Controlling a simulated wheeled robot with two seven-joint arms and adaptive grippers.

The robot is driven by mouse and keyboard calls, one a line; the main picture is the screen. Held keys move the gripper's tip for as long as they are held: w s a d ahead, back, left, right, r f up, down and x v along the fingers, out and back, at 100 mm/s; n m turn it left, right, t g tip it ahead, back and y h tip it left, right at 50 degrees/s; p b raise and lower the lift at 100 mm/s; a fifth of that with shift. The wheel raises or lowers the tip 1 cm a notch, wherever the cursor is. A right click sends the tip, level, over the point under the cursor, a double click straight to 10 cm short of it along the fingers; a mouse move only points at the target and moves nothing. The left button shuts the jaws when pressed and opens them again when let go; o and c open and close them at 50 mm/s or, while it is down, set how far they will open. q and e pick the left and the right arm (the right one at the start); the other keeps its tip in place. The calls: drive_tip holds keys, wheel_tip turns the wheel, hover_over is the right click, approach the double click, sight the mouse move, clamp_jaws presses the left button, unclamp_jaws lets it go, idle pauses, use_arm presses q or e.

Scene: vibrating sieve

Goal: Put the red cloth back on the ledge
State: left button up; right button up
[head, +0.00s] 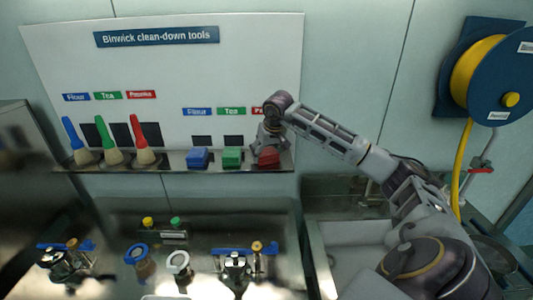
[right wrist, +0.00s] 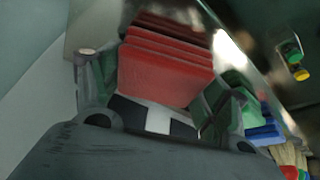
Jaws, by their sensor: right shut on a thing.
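The red cloth (head: 268,157) is a folded stack at the right end of the ledge (head: 180,160), under the red label. In the right wrist view the red cloth (right wrist: 165,65) lies between the two fingers of my right gripper (right wrist: 160,85). My right gripper (head: 270,138) is shut on it from above, at the ledge. I cannot tell whether the cloth's underside touches the ledge. My left gripper is not in view.
A green cloth (head: 232,157) and a blue cloth (head: 198,158) sit just left of the red one. Blue, green and red brushes (head: 144,145) stand further left. A hose reel (head: 485,75) hangs at right. Valves and fittings (head: 235,268) fill the bench below.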

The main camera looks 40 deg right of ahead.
drive_tip(key=o, duration=1)
drive_tip(key=shift+r, duration=0.15)
drive_tip(key=v, duration=1.2)
drive_tip(key=shift+b, duration=0.45)
drive_tip(key=shift+a, duration=0.1)
